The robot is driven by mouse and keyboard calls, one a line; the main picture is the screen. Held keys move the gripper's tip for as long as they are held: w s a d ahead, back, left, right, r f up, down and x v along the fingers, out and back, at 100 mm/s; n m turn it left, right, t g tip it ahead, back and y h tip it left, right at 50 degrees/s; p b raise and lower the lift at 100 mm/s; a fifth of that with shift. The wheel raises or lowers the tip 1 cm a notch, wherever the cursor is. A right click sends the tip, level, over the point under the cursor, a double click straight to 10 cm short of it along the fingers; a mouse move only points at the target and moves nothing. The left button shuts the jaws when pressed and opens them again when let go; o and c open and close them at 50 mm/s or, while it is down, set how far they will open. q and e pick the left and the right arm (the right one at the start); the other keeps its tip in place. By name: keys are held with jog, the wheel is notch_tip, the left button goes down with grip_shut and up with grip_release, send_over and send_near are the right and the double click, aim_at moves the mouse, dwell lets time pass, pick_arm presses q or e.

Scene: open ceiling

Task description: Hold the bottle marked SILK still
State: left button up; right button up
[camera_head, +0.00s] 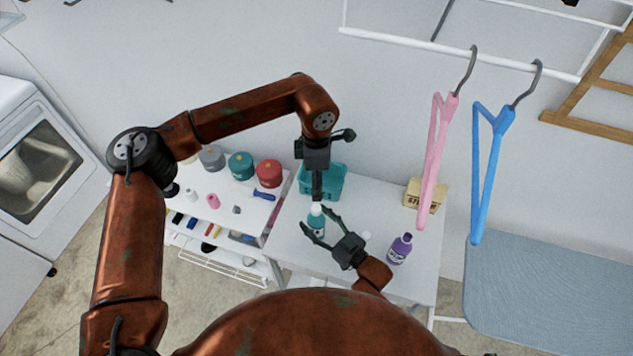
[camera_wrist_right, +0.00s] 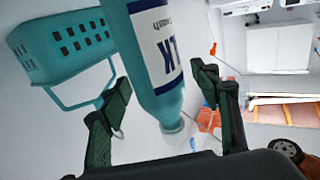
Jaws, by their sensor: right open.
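The bottle marked SILK is a teal bottle (camera_head: 317,226) with a white cap, standing on the white table. In the right wrist view the bottle (camera_wrist_right: 160,50) fills the top middle, and part of its label reads "LK". My right gripper (camera_head: 313,216) is open, with its fingers around the bottle; in the wrist view (camera_wrist_right: 160,85) a finger shows on each side, with visible gaps to the bottle. My left gripper (camera_head: 317,190) points down just above or at the cap. It is seen edge-on, so its jaws and any contact are unclear.
A teal basket (camera_head: 324,180) stands behind the bottle. A purple bottle (camera_head: 399,248) stands to the right of my right gripper, and a tan box (camera_head: 425,193) farther back. Pink (camera_head: 433,160) and blue (camera_head: 489,170) hangers hang over the right side. An ironing board (camera_head: 550,290) is at right.

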jog(key=v, duration=1.2)
jog(key=shift+r, duration=0.1)
